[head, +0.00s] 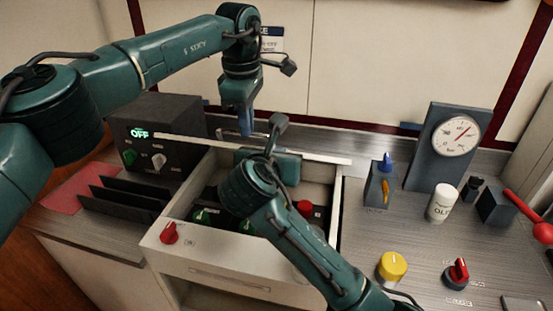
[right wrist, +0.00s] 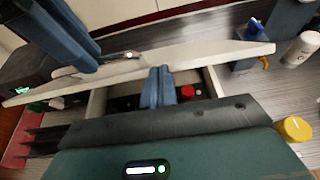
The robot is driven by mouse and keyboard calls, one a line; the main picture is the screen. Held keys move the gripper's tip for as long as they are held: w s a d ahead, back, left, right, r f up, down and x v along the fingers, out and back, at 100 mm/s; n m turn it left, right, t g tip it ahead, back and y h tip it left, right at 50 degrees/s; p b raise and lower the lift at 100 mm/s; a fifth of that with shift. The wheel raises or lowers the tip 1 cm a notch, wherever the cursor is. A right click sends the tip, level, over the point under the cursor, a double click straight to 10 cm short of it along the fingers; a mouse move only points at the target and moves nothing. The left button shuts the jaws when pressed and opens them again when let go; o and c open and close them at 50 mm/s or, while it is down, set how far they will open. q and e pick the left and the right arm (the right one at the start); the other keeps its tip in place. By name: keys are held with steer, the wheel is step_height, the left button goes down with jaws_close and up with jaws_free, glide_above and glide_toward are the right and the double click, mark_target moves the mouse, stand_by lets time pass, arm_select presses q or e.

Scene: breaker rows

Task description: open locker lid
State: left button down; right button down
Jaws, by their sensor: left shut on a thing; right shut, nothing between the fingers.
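The locker (head: 210,262) is a pale box with a red knob on its front. Its pale lid (head: 315,156) is up, seen nearly edge-on as a long strip across the back of the opening. In the right wrist view the lid (right wrist: 215,54) spans the picture at a slant. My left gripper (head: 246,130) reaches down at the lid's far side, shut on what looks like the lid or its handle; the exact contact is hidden. My right gripper (right wrist: 160,88) is shut and empty, close to the lid's near side; whether it touches is unclear.
Inside the locker are dark parts with green and red knobs (head: 305,207). A dark box with a lit OFF display (head: 140,133) stands left. To the right are a gauge (head: 455,135), a white canister (head: 441,203), a yellow knob (head: 392,266) and a red switch (head: 458,271).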

arm_select(q)
steer(key=c, duration=1.9)
jaws_free()
steer(key=shift+w+f, duration=0.2)
steer(key=shift+f, duration=0.2)
steer(key=shift+o, duration=0.7)
steer(key=shift+w+d+f, duration=0.1)
steer(key=shift+w, duration=0.1)
steer(key=shift+o, duration=1.4)
steer(key=shift+d, duration=0.1)
arm_select(e)
steer(key=shift+w+d+f, duration=0.15)
steer(key=shift+w+f, duration=0.05)
steer(key=shift+f, duration=0.1)
arm_select(q)
steer(key=shift+s+r, duration=0.1)
steer(key=shift+r, duration=0.15)
